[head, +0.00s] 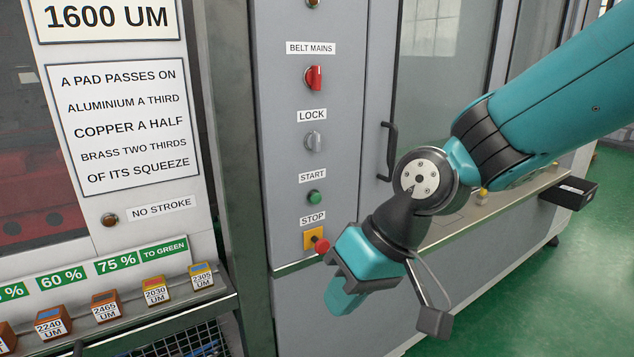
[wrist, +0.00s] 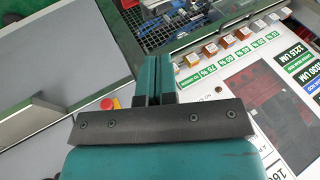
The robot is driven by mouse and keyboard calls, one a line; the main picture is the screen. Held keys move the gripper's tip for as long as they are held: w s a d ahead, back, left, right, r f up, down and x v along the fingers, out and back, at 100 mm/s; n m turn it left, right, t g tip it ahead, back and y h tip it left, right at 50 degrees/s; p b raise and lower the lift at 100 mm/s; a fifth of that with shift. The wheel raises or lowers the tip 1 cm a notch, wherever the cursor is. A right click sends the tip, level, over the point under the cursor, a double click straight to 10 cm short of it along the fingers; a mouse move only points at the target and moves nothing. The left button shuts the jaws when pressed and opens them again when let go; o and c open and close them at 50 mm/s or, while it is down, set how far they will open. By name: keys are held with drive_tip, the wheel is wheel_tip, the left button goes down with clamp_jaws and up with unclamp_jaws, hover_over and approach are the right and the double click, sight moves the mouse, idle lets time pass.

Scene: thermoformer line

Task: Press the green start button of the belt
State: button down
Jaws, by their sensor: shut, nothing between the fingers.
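The green start button (head: 314,197) is a small round button on the grey control panel, under the START label (head: 312,176). It is fully visible in the head view; I cannot see it in the wrist view. My gripper (head: 344,304) is teal with a black bracket, shut and empty. In the head view it appears below and to the right of the start button, apart from it, with its fingers pointing down. In the wrist view the two fingers (wrist: 153,80) are together.
Below START is the red stop button (head: 321,246) on a yellow plate. Above are the lock switch (head: 314,141) and red belt mains switch (head: 313,78). A door handle (head: 388,150) juts out at right. Labelled blocks (head: 157,291) line a ledge at lower left.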

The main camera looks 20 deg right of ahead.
sight(316, 198)
drive_tip(key=w+d+m+t+p, duration=0.2)
drive_tip(key=w+d+m+p, duration=0.1)
drive_tip(key=w, duration=0.3)
drive_tip(key=w+d+f+m+t+p, duration=0.1)
drive_tip(key=w+d+m+t+p, duration=0.1)
drive_tip(key=w+d+m+p, duration=0.1)
drive_tip(key=w+d+m+t+p, duration=0.2)
drive_tip(key=w+m+p, duration=0.3)
drive_tip(key=w, duration=0.4)
drive_tip(key=shift+d+f+p, duration=0.35)
drive_tip(key=shift+d+p, duration=0.1)
drive_tip(key=shift+d, duration=0.05)
drive_tip(key=shift+w, duration=0.2)
drive_tip(key=w+a+p, duration=0.1)
drive_tip(key=w+a, duration=0.1)
drive_tip(key=w, duration=0.6)
drive_tip(key=shift+w+a+p, duration=0.15)
drive_tip(key=shift+p, duration=0.2)
idle(0.4)
drive_tip(key=shift+w+a, duration=0.1)
drive_tip(key=shift+w, duration=0.3)
